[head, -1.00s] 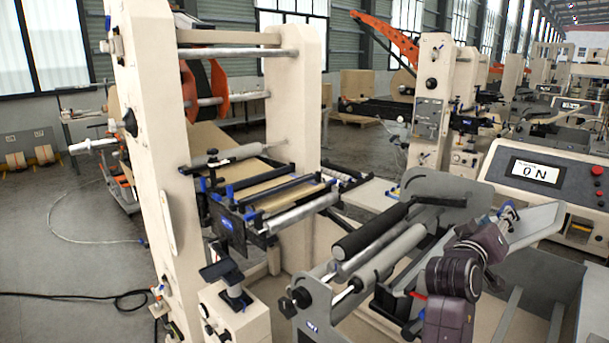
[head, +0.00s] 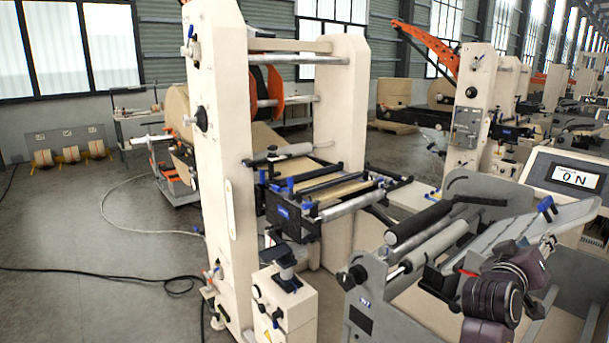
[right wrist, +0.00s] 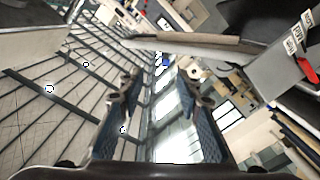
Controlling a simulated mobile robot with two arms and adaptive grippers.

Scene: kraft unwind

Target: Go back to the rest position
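My right gripper (head: 548,243) is at the lower right of the head view, close to the slanted grey side plate of the machine. It is small there and partly hidden by my wrist. In the right wrist view its two blue-padded fingers (right wrist: 160,88) stand apart, with nothing between them. My left gripper is not in view.
Near my right arm are a grey machine frame (head: 368,290) and a black roller (head: 418,221). A tall cream unwind stand (head: 222,150) holds a roller table (head: 325,190). Open floor with a black cable (head: 100,271) lies at left.

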